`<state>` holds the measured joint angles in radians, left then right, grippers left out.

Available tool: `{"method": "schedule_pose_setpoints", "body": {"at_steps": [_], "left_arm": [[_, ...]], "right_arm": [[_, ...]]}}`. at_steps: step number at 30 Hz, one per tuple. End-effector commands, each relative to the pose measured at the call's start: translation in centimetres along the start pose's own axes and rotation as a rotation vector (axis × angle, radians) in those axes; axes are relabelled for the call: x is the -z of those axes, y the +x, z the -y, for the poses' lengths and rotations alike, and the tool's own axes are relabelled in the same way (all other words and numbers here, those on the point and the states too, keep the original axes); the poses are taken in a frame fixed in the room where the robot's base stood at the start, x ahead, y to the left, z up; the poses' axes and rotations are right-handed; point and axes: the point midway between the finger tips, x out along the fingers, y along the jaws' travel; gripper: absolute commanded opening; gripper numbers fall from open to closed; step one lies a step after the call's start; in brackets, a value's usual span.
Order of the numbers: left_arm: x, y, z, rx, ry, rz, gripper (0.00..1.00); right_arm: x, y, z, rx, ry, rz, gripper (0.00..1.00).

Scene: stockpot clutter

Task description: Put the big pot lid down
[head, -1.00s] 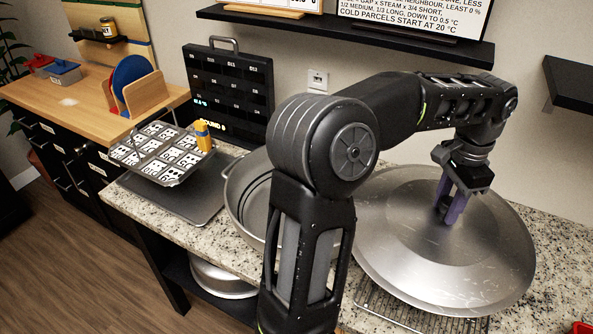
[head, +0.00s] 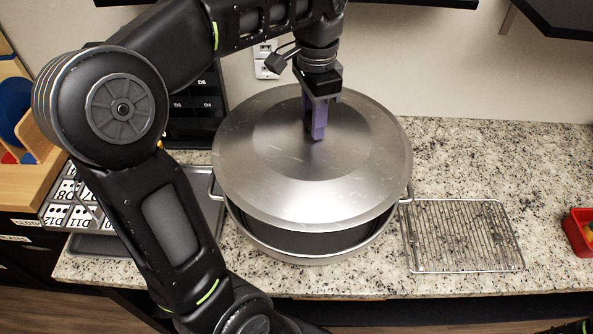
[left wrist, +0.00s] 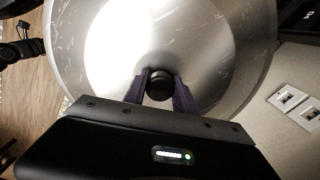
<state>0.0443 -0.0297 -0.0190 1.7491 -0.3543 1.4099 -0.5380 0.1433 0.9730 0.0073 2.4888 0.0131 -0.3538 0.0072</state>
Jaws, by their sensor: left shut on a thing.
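The big pot lid (head: 265,165) is a wide, round, scratched metal disc. It is over the big pot (head: 285,246), a metal pot with side handles, and a dark gap shows between the lid's near edge and the pot's rim. Whether the far edge touches the rim is hidden. My left gripper (head: 317,132) is above the lid's middle, its purple fingers shut on the knob. In the left wrist view the fingers close on the dark round knob (left wrist: 159,85), with the lid (left wrist: 215,40) behind.
A wire cooling rack (head: 463,236) lies right of the pot on the granite counter (head: 480,155). A red bin (head: 578,232) stands at the right edge. A card tray (head: 62,214) is at the left, behind my arm. The counter's back right is clear.

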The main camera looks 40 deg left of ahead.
Motion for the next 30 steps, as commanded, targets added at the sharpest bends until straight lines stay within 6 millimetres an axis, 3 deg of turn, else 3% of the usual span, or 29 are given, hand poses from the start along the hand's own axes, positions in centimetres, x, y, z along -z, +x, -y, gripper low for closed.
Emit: {"method": "schedule_pose_setpoints", "body": {"at_steps": [7,13,15,21,30], "left_arm": [[0.0,0.3,0.0,0.001,-0.001,-0.002,0.0],[0.0,3.5,0.0,0.001,-0.001,-0.001,0.0],[0.0,3.9,0.0,-0.001,-0.001,0.002,0.0],[0.0,6.1,0.1,0.001,-0.002,-0.001,0.0],[0.0,6.3,0.1,0.001,-0.002,-0.001,0.0]], "right_arm": [[0.0,0.3,-0.1,0.001,0.0,-0.001,0.36],[0.3,2.8,-0.8,0.008,-0.005,-0.007,0.36],[0.2,1.6,-0.4,0.007,-0.005,-0.006,0.36],[0.2,1.4,-0.3,0.006,-0.005,-0.005,0.36],[0.2,1.5,-0.3,0.006,-0.004,-0.005,0.36]]}}
